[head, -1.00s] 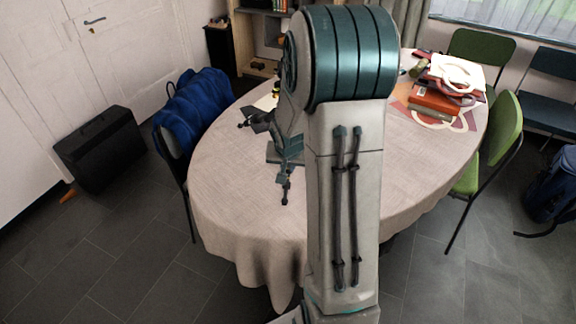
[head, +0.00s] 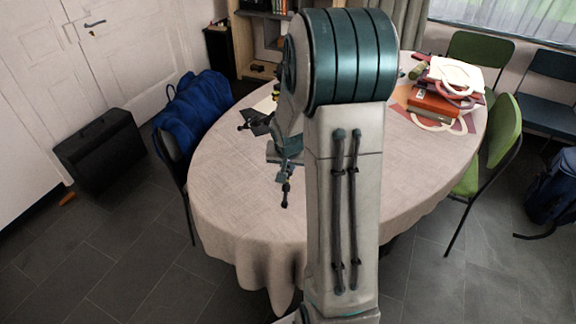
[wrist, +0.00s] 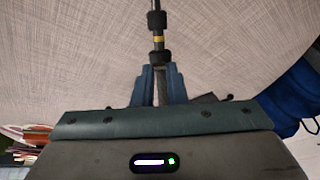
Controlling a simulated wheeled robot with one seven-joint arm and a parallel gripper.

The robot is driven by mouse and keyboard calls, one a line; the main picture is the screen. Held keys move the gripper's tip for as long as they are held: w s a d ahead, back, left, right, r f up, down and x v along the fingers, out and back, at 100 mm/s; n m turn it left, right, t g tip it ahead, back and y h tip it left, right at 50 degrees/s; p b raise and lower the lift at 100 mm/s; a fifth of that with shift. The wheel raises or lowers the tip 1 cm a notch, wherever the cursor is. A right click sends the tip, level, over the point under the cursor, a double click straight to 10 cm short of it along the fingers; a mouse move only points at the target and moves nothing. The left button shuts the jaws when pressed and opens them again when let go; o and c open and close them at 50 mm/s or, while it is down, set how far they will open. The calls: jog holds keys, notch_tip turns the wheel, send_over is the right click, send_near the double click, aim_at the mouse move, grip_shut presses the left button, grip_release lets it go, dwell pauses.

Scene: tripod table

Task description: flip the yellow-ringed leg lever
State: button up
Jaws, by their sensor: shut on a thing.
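The yellow-ringed tripod leg (wrist: 157,22) is dark and thin. In the wrist view it runs up from between my fingers, with its yellow ring (wrist: 158,38) between two black collars. My gripper (wrist: 160,72) is shut on this leg near the lower collar (wrist: 159,57). I cannot make out the lever apart from the collar and fingers. In the head view my gripper (head: 287,170) is low over the table, partly hidden by my arm. A dark leg end (head: 286,195) shows just below it, and another dark tripod part (head: 256,122) lies to its upper left.
The oval table (head: 235,185) has a pale cloth, bare at the front left. Books and papers (head: 435,102) are piled at the right. A blue-draped chair (head: 190,110) stands at the left and a green chair (head: 503,130) at the right. A black case (head: 100,148) is on the floor.

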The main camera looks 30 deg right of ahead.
jog(key=shift+w+d+r, duration=0.2)
jog(key=shift+w+r, duration=0.1)
dwell(0.7)
jog(key=o, duration=0.5)
jog(key=s+a+r+p, duration=0.1)
jog(key=s+r+p, duration=0.1)
jog(key=s+r, duration=0.1)
jog(key=shift+s+a+r, duration=0.15)
jog(key=shift+a+r, duration=0.25)
jog(key=shift+r, duration=0.45)
dwell(0.7)
